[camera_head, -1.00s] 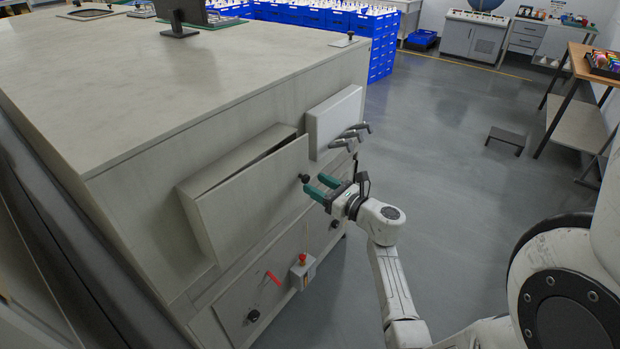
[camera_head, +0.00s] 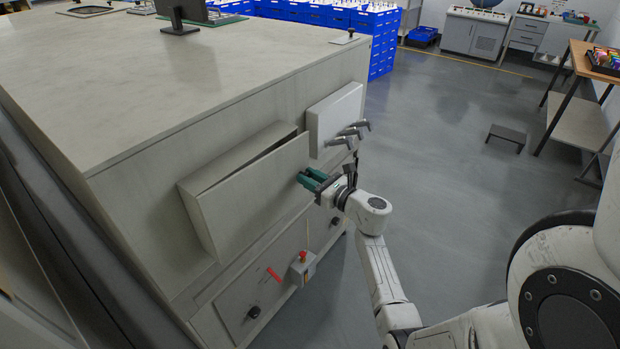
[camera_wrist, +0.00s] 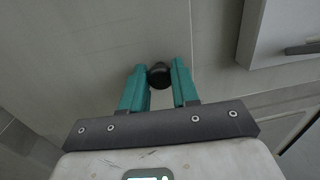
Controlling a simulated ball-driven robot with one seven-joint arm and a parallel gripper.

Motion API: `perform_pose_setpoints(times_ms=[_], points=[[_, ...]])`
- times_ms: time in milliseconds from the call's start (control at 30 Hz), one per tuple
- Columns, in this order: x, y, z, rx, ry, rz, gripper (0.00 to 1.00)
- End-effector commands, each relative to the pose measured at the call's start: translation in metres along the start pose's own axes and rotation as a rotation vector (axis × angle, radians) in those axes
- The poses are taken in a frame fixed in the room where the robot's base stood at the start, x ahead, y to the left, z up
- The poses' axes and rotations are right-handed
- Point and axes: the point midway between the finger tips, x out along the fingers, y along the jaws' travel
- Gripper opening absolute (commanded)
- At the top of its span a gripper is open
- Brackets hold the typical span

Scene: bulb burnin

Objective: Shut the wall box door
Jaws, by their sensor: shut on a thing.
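The wall box (camera_head: 193,216) is mounted on the side of the large pale cabinet. Its flat door (camera_head: 255,195) stands slightly ajar, with a dark wedge-shaped gap along the top edge. My gripper (camera_head: 309,180) is at the door's right edge, its green fingers around the door's dark round knob. The knob (camera_wrist: 160,75) shows between the fingertips in the wrist view, and my gripper (camera_wrist: 160,85) is shut on it. In the head view the fingers hide the knob.
A second, white box (camera_head: 334,118) with grey levers (camera_head: 350,133) sits just right of the door. Below are a red emergency button (camera_head: 303,256), a red handle (camera_head: 273,275) and a black knob (camera_head: 253,312). The floor (camera_head: 450,180) to the right is clear, with a low step (camera_head: 507,134).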

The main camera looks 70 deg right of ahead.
Motion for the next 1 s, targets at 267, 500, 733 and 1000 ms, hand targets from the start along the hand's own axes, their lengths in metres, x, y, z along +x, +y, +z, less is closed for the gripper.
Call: perform_pose_setpoints(times_ms=[267, 500, 733, 1000], points=[[0.000, 0.000, 0.000, 0.000, 0.000, 0.000, 0.00], [0.000, 0.000, 0.000, 0.000, 0.000, 0.000, 0.00], [0.019, -0.002, -0.004, -0.002, -0.001, 0.001, 0.00], [0.030, -0.004, 0.000, -0.001, 0.001, -0.002, 0.00]])
